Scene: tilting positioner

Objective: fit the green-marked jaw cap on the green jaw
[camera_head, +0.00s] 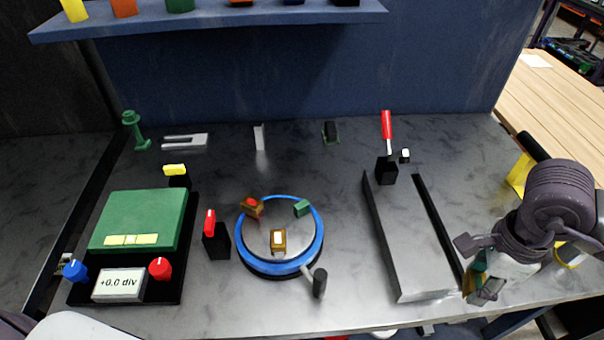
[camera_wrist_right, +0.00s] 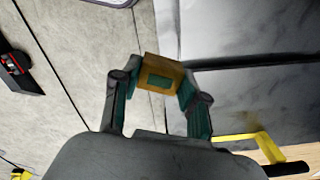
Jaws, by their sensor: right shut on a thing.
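The jaw cap (camera_wrist_right: 164,73) is a small orange-brown block with a green mark on its face. In the wrist view it sits between the fingertips of my right gripper (camera_wrist_right: 160,88), which is shut on it. In the head view my right gripper (camera_head: 481,284) is at the table's front right, right of the grey ramp-like block; the cap is hardly visible there. The green jaw (camera_head: 302,208) is a small bare green block at the back right of the blue-rimmed round table (camera_head: 243,258), well left of the gripper. My left gripper is not in view.
Two brown-capped jaws, one red-marked (camera_head: 252,206) and one white-marked (camera_head: 278,241), share the round table. A black-ended handle (camera_head: 319,283) sticks out front right. A red-topped black clamp (camera_head: 216,240) stands left. The long grey block (camera_head: 408,245) lies between the round table and my right gripper.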

